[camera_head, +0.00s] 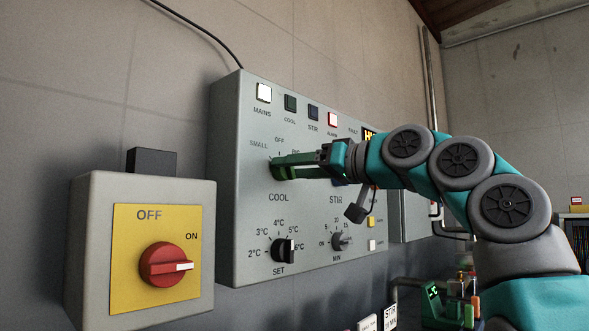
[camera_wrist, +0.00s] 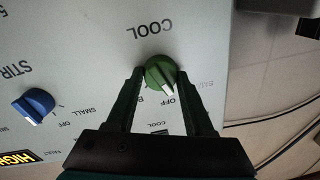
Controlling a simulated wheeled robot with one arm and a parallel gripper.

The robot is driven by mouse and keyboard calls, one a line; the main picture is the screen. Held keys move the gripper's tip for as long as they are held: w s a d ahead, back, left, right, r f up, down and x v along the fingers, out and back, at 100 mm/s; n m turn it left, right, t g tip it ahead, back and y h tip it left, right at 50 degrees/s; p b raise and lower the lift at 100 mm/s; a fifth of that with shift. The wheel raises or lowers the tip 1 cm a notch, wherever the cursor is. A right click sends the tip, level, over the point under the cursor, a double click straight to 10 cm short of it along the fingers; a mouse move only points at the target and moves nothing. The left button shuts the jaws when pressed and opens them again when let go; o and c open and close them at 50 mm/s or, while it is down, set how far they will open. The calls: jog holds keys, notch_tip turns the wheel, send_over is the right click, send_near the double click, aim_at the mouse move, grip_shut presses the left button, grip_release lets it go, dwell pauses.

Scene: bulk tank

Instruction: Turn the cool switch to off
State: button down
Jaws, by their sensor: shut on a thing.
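A blue STIR knob (camera_wrist: 33,105) sits beside the cool switch. Below are a black SET knob (camera_head: 284,251) and a MIN knob (camera_head: 342,242). A grey box with a red mains switch (camera_head: 166,265) stands out at left. Several lamps (camera_head: 264,93) line the panel top.

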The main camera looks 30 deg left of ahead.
jog(key=shift+r+m, duration=0.1)
jog(key=shift+m, duration=0.2)
jog(key=shift+m, duration=0.6)
dwell(0.5)
jog(key=shift+m, duration=1.1)
jog(key=shift+c, duration=1.4)
grip_release()
jog(key=shift+d, duration=0.1)
